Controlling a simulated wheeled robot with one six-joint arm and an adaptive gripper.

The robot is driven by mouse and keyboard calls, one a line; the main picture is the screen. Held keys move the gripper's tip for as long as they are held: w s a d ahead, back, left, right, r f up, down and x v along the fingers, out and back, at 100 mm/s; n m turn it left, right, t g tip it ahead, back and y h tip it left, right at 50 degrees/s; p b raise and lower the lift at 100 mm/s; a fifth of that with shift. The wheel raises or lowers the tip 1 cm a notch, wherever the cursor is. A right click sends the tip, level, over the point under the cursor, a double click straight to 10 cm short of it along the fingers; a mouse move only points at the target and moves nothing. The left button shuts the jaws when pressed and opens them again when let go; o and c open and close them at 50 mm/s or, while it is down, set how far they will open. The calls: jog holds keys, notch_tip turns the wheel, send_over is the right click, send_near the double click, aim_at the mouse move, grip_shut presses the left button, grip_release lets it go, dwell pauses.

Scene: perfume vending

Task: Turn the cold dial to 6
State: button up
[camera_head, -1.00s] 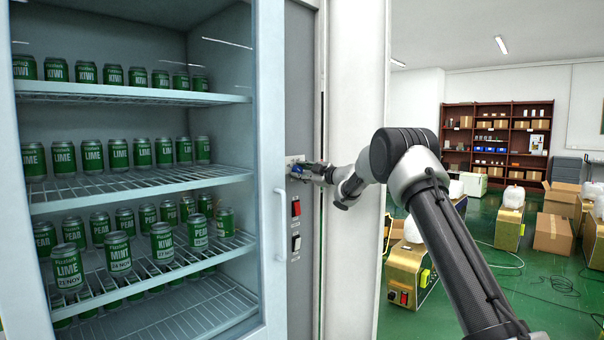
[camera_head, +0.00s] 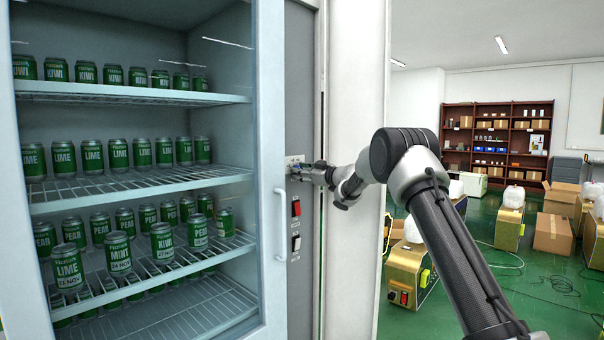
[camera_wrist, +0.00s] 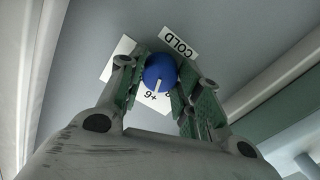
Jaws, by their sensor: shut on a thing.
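The cold dial (camera_wrist: 160,68) is a round blue knob with a white pointer line, seen in the wrist view between my fingers. The pointer aims down in the picture, towards a printed mark that reads like an upside-down "+6". A white label plate (camera_wrist: 122,52) lies behind the knob, and its other markings are mostly hidden by the fingers. A COLD label (camera_wrist: 179,43) sits above right, upside down. My gripper (camera_wrist: 158,82) is shut on the knob, one green-padded finger on each side. In the head view my gripper (camera_head: 312,174) is at the grey control panel, largely hiding the knob.
A fridge with a glass door stands at left, its shelves (camera_head: 150,183) holding several green cans. Its white door handle (camera_head: 281,226) is left of the panel.

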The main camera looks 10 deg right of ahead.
jog(key=shift+f, duration=0.1)
jog(key=o, duration=1.1)
jog(key=shift+c, duration=0.2)
jog(key=v, duration=1.2)
